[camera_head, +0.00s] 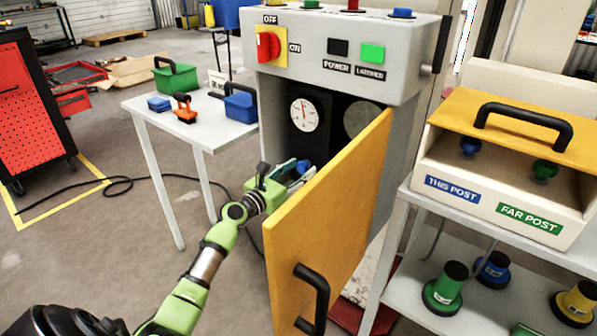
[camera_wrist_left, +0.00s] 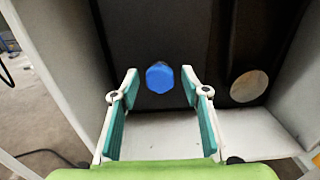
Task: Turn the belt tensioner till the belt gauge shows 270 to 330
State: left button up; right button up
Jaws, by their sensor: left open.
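A blue hexagonal knob, which looks like the belt tensioner (camera_wrist_left: 160,77), shows inside the dark cabinet in the left wrist view. A bit of blue also shows beside my gripper in the head view. My left gripper (camera_head: 294,170) reaches into the cabinet past the yellow door. It is open and empty; in the left wrist view its teal-padded fingers (camera_wrist_left: 160,74) stand apart, with the knob between their tips in the picture. I cannot tell whether they touch it. A white round gauge (camera_head: 304,115) has its needle pointing roughly up; its numbers are too small to read. My right gripper is out of view.
The yellow door (camera_head: 325,220) stands open close to my left arm. A grey disc (camera_head: 360,119) is partly behind it. The red switch (camera_head: 268,46) and a lit green lamp (camera_head: 372,54) are above. A side table (camera_head: 190,133) and a post shelf (camera_head: 400,285) flank the cabinet.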

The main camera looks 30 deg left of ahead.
pick_arm(q)
jog(key=c, duration=1.1)
